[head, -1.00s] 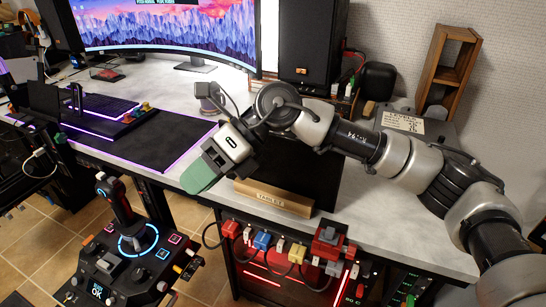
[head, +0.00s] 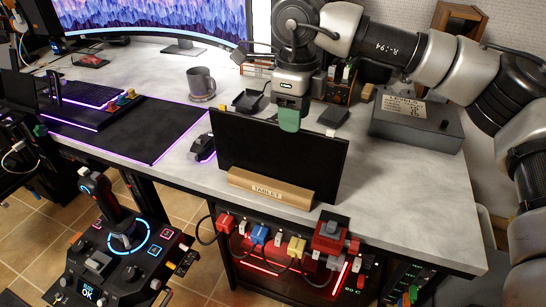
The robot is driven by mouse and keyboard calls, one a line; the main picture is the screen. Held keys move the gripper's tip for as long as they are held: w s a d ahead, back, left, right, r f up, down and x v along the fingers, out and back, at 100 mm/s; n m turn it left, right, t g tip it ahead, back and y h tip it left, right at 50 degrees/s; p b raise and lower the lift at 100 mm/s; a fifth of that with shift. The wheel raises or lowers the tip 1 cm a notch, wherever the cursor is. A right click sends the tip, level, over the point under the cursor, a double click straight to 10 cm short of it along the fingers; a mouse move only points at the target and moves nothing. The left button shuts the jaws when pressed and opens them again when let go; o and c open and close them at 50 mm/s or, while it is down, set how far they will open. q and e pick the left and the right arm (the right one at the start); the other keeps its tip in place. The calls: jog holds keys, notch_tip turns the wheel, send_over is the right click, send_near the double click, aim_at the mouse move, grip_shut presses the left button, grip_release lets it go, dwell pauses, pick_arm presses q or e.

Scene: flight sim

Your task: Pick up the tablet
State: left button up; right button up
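The tablet (head: 270,160) is a thin black panel. It stands tilted in a wooden holder (head: 268,190) marked "TABLET" near the desk's front edge. My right gripper (head: 289,118) points down at the tablet's top edge, near its middle. Its green finger pad overlaps that edge in the head view. I cannot tell whether it touches the tablet. Only one pad shows clearly, so the opening between the fingers is hidden. I do not see my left gripper.
A grey mug (head: 201,84) and a black mouse (head: 203,148) are left of the tablet. A grey box (head: 416,122) with a label is to the right. A joystick panel (head: 122,245) stands in front. The desk right of the tablet (head: 400,185) is clear.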

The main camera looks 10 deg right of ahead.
aim_at(294, 135)
notch_tip(294, 135, down, 5)
jog(key=shift+s+r, duration=0.1)
jog(key=shift+s, duration=0.05)
pick_arm(q)
jog(key=shift+w+r, duration=0.2)
jog(key=shift+r, duration=0.9)
pick_arm(e)
grip_shut()
